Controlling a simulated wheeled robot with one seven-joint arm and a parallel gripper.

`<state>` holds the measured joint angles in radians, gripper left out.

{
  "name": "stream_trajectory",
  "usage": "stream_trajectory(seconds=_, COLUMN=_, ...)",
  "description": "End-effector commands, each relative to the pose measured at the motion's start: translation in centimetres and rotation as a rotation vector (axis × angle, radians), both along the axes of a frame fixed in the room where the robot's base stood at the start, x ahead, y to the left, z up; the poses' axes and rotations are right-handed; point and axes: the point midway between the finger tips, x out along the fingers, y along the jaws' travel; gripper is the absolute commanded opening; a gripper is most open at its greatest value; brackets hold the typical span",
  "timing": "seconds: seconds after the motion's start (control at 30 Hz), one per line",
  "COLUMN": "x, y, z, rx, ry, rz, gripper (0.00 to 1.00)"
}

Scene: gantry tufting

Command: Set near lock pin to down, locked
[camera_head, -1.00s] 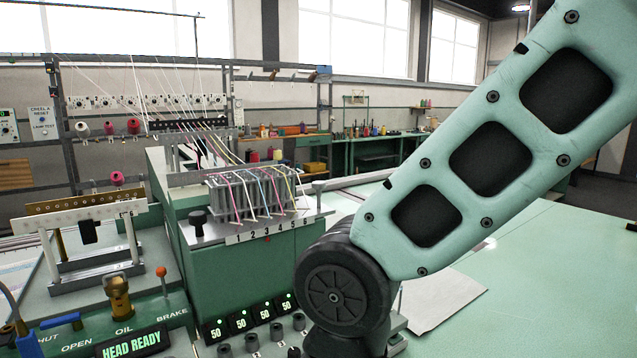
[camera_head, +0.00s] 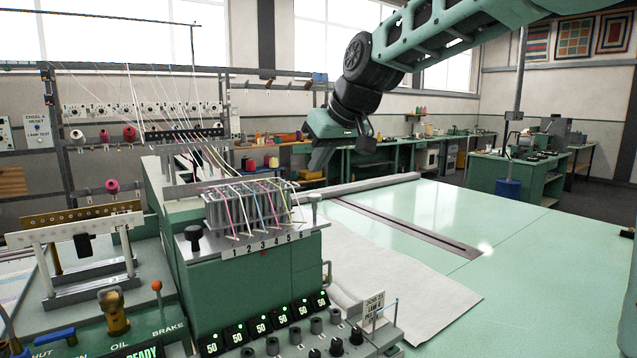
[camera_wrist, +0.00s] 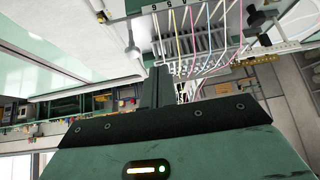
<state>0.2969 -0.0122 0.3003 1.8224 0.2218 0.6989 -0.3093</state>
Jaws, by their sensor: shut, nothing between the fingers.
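No part is plainly marked as the near lock pin. A black knob (camera_head: 193,236) stands upright at the left end of the numbered needle head (camera_head: 262,215). A pale round-topped pin (camera_head: 314,203) stands at its right end; I cannot tell its lock state. In the wrist view a pale pin (camera_wrist: 133,50) shows beside the needle head, with a black knob (camera_wrist: 257,19) at the far side. My gripper (camera_head: 319,162) is raised behind and above the head, pointing down, apart from everything. Its fingers (camera_wrist: 161,82) are shut and empty in the wrist view.
A white frame (camera_head: 75,240) with a brass bar stands at left. Dials and lit displays (camera_head: 265,322) line the front. Coloured yarns run up from the needle head to the creel (camera_head: 140,110). The green table (camera_head: 420,215) at right is mostly clear, with a pale cloth (camera_head: 400,285).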

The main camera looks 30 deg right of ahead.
Motion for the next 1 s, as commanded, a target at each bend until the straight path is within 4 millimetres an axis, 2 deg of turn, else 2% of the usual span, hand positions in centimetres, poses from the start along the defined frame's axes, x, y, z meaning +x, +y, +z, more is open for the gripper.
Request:
stream_trajectory(seconds=0.03, x=0.8, y=-1.8, z=1.4, rx=-0.002, ry=-0.027, rz=-0.027, gripper=0.0)
stream_trajectory(seconds=0.1, x=1.5, y=-3.4, z=2.7, rx=-0.006, ry=-0.055, rz=-0.05, gripper=0.0)
stream_trajectory(seconds=0.2, x=1.9, y=-4.7, z=3.8, rx=-0.01, ry=-0.078, rz=-0.067, gripper=0.0)
stream_trajectory(seconds=0.33, x=2.1, y=-5.1, z=4.1, rx=-0.013, ry=-0.085, rz=-0.072, gripper=0.0)
stream_trajectory(seconds=0.73, x=2.7, y=-5.0, z=3.5, rx=-0.012, ry=-0.082, rz=-0.07, gripper=0.0)
stream_trajectory(seconds=1.0, x=5.8, y=-4.5, z=0.0, rx=-0.011, ry=-0.078, rz=-0.068, gripper=0.0)
